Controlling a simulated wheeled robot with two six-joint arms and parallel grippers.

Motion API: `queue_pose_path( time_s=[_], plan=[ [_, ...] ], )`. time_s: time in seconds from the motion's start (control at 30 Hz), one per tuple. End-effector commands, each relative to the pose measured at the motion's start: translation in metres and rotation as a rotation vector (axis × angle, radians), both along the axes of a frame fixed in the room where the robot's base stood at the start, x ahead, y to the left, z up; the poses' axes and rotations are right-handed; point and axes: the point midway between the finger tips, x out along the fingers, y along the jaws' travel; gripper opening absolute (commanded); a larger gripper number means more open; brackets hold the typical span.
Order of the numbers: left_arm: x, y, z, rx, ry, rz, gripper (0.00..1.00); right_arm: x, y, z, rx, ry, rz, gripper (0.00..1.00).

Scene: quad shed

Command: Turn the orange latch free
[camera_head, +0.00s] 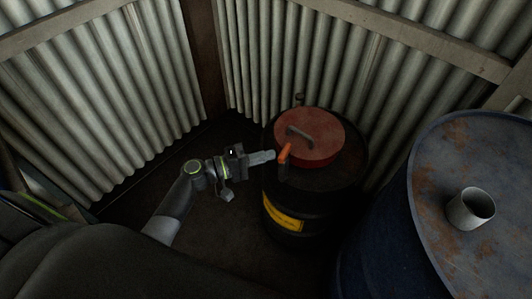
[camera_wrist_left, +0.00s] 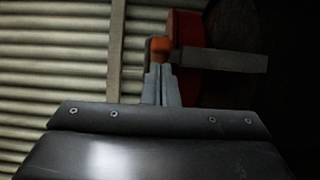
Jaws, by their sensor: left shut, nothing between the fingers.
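The orange latch (camera_head: 285,153) sits at the left edge of a red round lid (camera_head: 322,145) on top of a black drum (camera_head: 312,190). The lid carries a dark handle (camera_head: 299,136). My left gripper (camera_head: 273,156) is shut and empty, with its fingertips right beside the latch; I cannot tell whether they touch it. In the left wrist view the closed fingertips (camera_wrist_left: 161,72) point at the orange latch (camera_wrist_left: 160,45), with the red lid (camera_wrist_left: 187,55) behind. A grey bar (camera_wrist_left: 220,60) extends right from the latch there. My right gripper is not in view.
A blue drum (camera_head: 375,235) with a rusty top stands at the right, bearing a metal cup (camera_head: 470,208). Corrugated walls (camera_head: 100,90) meet in a corner close behind the black drum. A yellow label (camera_head: 283,217) is on the black drum. Dark floor lies left of it.

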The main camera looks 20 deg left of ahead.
Motion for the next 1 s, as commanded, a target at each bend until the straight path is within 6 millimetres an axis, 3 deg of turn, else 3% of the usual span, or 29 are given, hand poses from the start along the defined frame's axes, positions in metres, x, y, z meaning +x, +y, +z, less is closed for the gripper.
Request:
queue_pose_path(
  time_s=[0.3, 1.0],
  plan=[
    [-0.0007, -0.0037, -0.0007, 0.001, 0.001, 0.0, 0.0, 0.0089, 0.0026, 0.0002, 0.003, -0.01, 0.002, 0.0],
    [-0.0044, -0.0066, -0.0006, -0.001, 0.001, 0.09, 0.0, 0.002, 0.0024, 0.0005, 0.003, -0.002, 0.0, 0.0]
  ],
)
